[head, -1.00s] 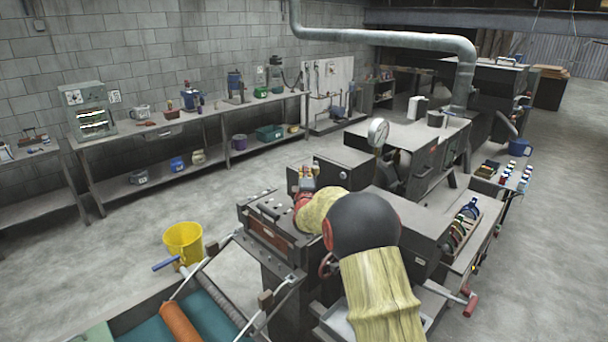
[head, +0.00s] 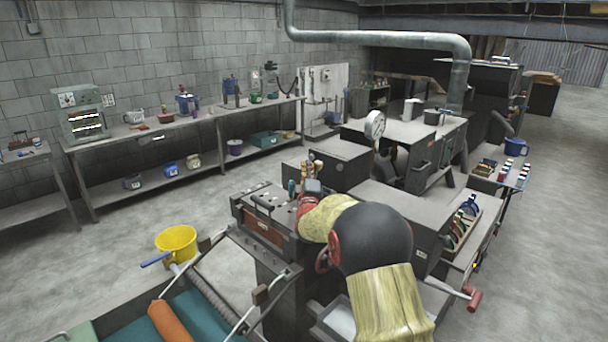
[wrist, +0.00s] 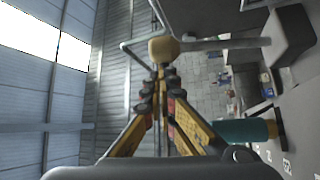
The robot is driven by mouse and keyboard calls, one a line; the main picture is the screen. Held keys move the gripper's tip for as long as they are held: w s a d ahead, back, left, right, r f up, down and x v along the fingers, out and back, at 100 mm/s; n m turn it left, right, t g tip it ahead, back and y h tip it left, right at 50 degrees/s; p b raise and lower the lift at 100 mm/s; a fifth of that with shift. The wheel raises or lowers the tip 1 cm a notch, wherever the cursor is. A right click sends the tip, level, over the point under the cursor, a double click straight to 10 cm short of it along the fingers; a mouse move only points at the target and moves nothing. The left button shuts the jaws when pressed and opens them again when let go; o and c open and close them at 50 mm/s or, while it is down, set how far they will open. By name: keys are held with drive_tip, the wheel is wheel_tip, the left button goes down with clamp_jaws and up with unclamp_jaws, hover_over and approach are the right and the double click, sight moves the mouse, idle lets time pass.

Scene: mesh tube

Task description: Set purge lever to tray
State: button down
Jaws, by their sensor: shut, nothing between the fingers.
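My gripper (wrist: 160,82) is shut and empty, its yellow and black fingers meeting at the tips in the wrist view. A tan ball knob (wrist: 163,49) on a grey rod (wrist: 220,43) shows just beyond the fingertips; I cannot tell whether they touch. A teal handle (wrist: 243,131) lies to the right of the fingers. In the head view my gripper (head: 314,166) is small, above the dark machine block, with a teal piece (head: 291,187) at its left. No lever is labelled, so I cannot tell which one is the purge lever. The tray is not clearly identifiable.
A crank with a red handle (head: 474,300) projects at the right. A yellow bucket (head: 177,243) and an orange roller (head: 175,322) are at lower left. Open floor lies left and far right.

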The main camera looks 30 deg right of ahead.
drive_tip(key=shift+s+d+f+b, duration=0.3)
drive_tip(key=shift+s+b, duration=0.4)
drive_tip(key=shift+s, duration=0.05)
drive_tip(key=shift+s+d+f+b, duration=0.25)
drive_tip(key=shift+s+d+b, duration=0.05)
drive_tip(key=shift+s+b, duration=0.45)
drive_tip(key=shift+s+d+f+b, duration=0.3)
drive_tip(key=shift+s+b, duration=0.35)
drive_tip(key=shift+s, duration=0.25)
drive_tip(key=v, duration=1.2)
drive_tip(key=shift+d, duration=0.1)
